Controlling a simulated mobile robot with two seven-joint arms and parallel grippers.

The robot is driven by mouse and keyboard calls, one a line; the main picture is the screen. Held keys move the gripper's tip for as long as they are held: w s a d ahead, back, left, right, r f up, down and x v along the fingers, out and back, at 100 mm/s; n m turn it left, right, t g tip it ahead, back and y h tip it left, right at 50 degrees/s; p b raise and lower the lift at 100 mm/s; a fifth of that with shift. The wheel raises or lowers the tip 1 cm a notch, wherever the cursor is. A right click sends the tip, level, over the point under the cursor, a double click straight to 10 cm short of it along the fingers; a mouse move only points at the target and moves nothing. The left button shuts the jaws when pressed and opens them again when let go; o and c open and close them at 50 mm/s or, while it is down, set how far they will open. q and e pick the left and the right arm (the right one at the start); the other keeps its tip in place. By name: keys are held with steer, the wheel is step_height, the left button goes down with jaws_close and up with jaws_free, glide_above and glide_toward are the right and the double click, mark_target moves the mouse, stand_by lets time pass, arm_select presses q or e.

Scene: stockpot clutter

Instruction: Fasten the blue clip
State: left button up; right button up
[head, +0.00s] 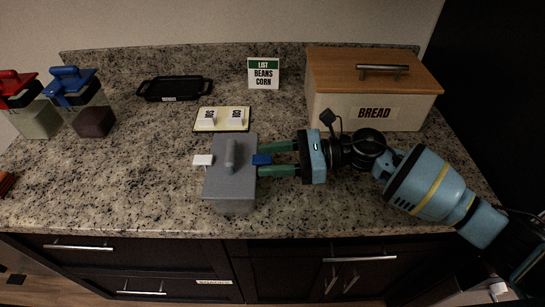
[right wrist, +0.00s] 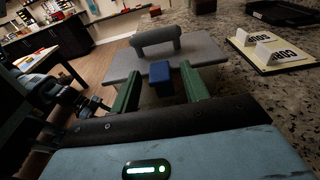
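A grey box with a bar-handled lid (head: 231,165) stands near the counter's front edge. The blue clip (head: 262,160) is on its right side at the lid's edge, and a white clip (head: 203,160) sticks out on its left side. My right gripper (head: 267,159) reaches in from the right, open. In the right wrist view, its two green fingers are apart, with the blue clip (right wrist: 160,73) between and just beyond them; I see no grip on it. The grey lid (right wrist: 166,56) lies behind the clip. Whether the clip is latched cannot be told. My left gripper is not seen.
Behind the box lies a cream tray with white tags (head: 221,119). Red-topped (head: 18,90) and blue-topped (head: 72,87) containers stand left. Counter left of the box is clear.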

steer(key=d, duration=0.2)
steer(key=d+b, duration=0.1)
steer(key=d, duration=0.4)
steer(key=shift+r+b, duration=0.3)
steer(key=shift+d+r, duration=0.2)
steer(key=shift+d, duration=0.2)
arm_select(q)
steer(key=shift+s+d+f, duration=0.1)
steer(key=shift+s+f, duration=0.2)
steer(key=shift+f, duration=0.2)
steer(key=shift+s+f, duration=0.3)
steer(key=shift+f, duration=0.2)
arm_select(e)
steer(key=shift+s, duration=0.1)
